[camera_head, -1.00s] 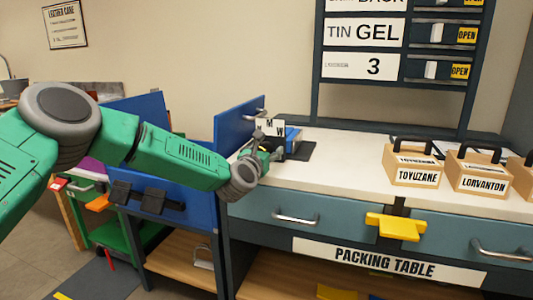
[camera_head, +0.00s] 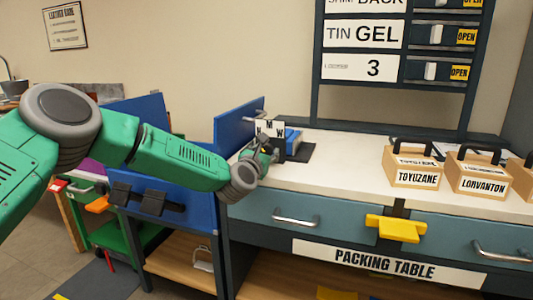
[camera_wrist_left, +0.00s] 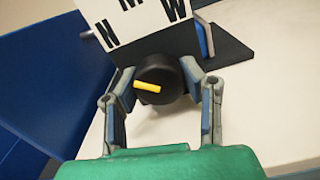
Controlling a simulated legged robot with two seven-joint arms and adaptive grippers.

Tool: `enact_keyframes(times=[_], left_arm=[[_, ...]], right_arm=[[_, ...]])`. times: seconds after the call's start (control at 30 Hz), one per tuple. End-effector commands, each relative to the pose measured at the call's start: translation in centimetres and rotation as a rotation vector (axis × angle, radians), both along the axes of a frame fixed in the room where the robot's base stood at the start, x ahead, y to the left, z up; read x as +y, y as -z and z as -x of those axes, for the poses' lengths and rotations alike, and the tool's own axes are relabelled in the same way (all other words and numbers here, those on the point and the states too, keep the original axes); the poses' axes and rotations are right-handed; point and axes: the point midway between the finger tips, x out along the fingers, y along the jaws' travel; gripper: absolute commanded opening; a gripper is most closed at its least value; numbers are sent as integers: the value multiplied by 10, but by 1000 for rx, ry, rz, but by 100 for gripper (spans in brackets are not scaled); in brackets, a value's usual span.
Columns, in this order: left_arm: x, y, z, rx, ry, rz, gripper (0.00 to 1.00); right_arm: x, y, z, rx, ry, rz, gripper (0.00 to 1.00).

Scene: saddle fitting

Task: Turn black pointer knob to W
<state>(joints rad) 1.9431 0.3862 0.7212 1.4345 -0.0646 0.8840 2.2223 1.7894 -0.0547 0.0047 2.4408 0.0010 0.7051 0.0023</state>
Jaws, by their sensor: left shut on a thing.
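The black pointer knob (camera_wrist_left: 162,97) shows in the left wrist view, with a yellow pointer bar (camera_wrist_left: 147,87) on its face. The bar lies nearly level in that picture, its left end towards the knob's left rim, on the N side. Above the knob, a white letter plate (camera_wrist_left: 150,22) carries N, M and W from left to right; W is at upper right. My left gripper (camera_wrist_left: 156,76) is shut on the knob, one finger on each side. In the head view my left gripper (camera_head: 266,148) is at the plate and mostly hides the knob. My right gripper is not in view.
A blue panel (camera_head: 236,122) stands close to the left of the knob. A dark base (camera_head: 302,151) lies on the white packing table top (camera_head: 335,170). Wooden boxes with handles, TOYUZANE (camera_head: 412,168) and LORVANTON (camera_head: 480,174), stand at right. The table's middle is clear.

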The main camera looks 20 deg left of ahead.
Motion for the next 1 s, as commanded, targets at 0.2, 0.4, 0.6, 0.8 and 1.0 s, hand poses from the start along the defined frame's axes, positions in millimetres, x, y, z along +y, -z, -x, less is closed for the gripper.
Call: enact_keyframes(times=[0.2,0.4,0.6,0.8,1.0], left_arm=[[0,0,0,-7,-1,-188,7],[0,0,0,-13,0,-381,7],[-1,-1,0,-20,1,-571,7],[-1,-1,0,-26,2,-761,7],[-1,0,0,-31,4,-951,7]], right_arm=[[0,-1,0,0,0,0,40],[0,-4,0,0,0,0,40],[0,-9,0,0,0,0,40],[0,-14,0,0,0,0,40],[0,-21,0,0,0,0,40]])
